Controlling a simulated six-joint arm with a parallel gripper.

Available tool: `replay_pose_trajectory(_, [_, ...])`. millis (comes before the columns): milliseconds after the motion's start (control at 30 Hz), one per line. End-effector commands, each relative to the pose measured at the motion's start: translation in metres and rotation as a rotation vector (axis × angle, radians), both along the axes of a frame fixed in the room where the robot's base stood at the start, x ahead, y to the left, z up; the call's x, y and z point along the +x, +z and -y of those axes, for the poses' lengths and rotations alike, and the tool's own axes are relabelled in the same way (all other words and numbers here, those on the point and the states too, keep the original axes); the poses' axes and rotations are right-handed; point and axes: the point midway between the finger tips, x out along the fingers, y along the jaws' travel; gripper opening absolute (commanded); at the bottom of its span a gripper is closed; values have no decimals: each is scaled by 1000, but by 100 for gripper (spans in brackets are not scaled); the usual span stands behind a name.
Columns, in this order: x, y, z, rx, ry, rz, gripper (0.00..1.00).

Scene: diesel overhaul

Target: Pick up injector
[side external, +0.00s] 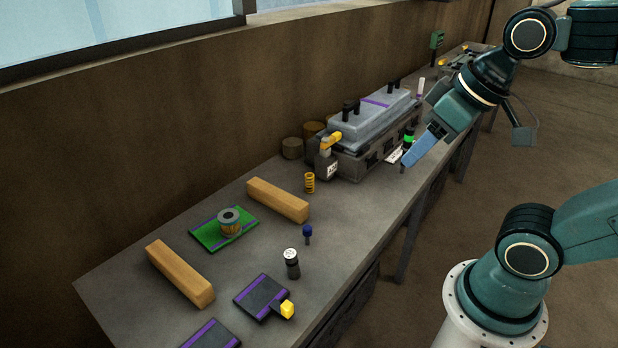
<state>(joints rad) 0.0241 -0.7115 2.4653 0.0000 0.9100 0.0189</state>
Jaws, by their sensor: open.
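A small upright piece with a dark blue round head and a thin stem (307,234) stands on the bench; it may be the injector, but I cannot tell for sure. A black cylinder with a white top (291,263) stands in front of it. My gripper (404,165) is open, pointing down by the bench's front edge, to the right of the engine block. A blue-grey finger shows; the other is mostly hidden. A black and green piece (409,138) lies partly behind it. I see nothing between the fingers.
The grey engine block with its cover (372,120) stands mid-bench. A yellow spring (310,183), wooden beams (278,200) (180,274), a filter on a green mat (229,222) and a dark pad with a yellow block (262,297) stand on the grey bench (345,222).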

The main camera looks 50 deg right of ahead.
Motion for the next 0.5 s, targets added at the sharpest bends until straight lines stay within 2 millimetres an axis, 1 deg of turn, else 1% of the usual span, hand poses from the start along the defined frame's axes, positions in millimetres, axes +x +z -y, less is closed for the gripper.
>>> replay_pose_trajectory(167, [22, 13, 14, 22, -102, -34, 47])
replay_pose_trajectory(267, [39, 21, 25, 39, -179, -58, 47])
replay_pose_trajectory(500, [81, 35, 64, 86, -380, -116, 47])
